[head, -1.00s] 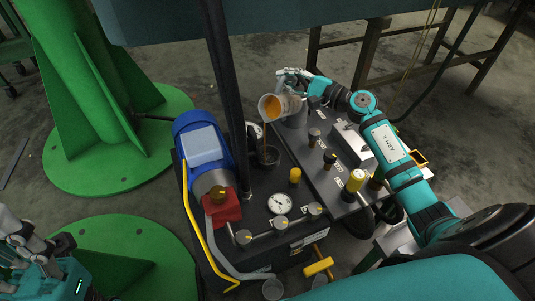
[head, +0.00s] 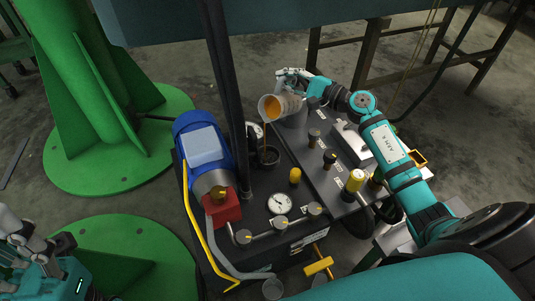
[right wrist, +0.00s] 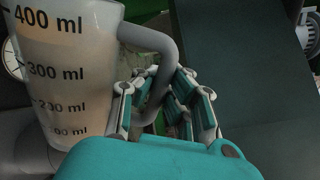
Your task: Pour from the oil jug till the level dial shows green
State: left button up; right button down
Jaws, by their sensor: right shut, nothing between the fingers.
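The oil jug (head: 283,106) is a translucent beaker with ml marks, tilted with its mouth to the left.
A round white gauge (head: 280,203) sits on the front of the machine. A blue motor (head: 200,145), yellow rail (head: 194,220) and black upright post (head: 225,90) stand left of the filler. Knobs and valves crowd the right panel. A green column (head: 85,75) stands at the left.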

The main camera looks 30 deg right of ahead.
jog(key=shift+s+a+f+n+p, duration=0.1)
jog(key=shift+s+a+n+p, duration=0.35)
jog(key=shift+n, duration=0.45)
dwell(4.9)
jog(key=shift+a+r+n, duration=0.3)
jog(key=shift+a+n, duration=0.1)
dwell(1.8)
